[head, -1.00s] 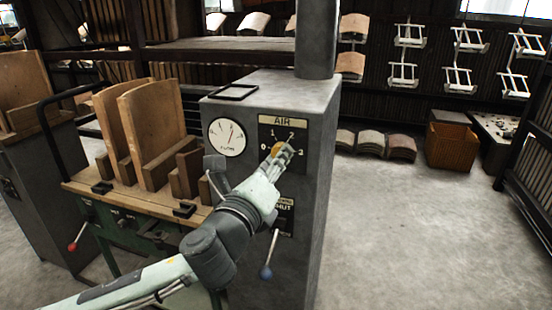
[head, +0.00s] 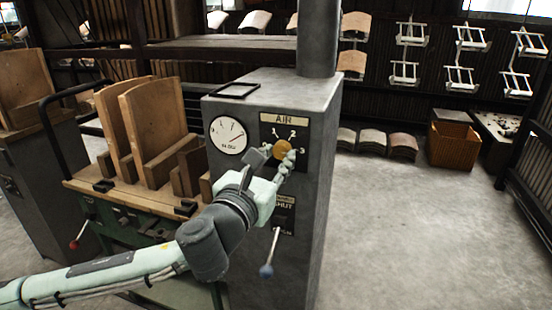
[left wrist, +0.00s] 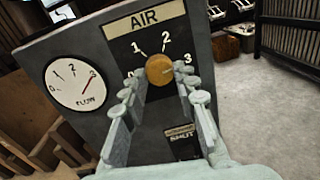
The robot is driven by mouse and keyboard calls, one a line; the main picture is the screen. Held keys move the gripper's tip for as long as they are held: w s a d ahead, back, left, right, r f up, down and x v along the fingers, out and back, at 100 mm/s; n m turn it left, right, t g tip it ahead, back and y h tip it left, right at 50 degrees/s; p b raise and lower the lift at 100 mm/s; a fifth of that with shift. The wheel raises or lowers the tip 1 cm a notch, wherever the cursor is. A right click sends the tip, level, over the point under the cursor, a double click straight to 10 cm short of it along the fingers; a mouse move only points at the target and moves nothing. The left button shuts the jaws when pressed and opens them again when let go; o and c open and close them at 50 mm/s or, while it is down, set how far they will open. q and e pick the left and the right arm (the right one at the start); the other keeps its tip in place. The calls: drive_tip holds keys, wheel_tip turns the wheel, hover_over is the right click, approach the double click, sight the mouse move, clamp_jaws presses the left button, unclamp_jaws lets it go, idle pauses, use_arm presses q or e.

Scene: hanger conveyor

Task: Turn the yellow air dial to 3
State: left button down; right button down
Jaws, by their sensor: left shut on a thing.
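The yellow air dial (head: 282,150) sits on the black AIR plate (head: 284,119) on the front of the grey cabinet. In the left wrist view the dial (left wrist: 160,69) lies between the fingertips of my left gripper (left wrist: 158,80), with the numbers 1, 2 and 3 visible around it. A faint mark on the dial seems to point right, toward the 3. My left gripper (head: 280,156) is shut on the dial and partly hides it in the head view. The white flow gauge (left wrist: 80,83) has its red needle close to 3. My right gripper is not in view.
A green cart with wooden boards (head: 158,130) stands left of the cabinet (head: 318,190). The floor to the right is clear up to a wooden crate (head: 453,147).

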use_arm(q)
drive_tip(key=shift+m, duration=0.5)
drive_tip(key=c, duration=1.2)
unclamp_jaws()
drive_tip(key=shift+o, duration=0.2)
drive_tip(key=shift+s, duration=0.15)
drive_tip(key=v, duration=0.7)
drive_tip(key=shift+a, duration=0.15)
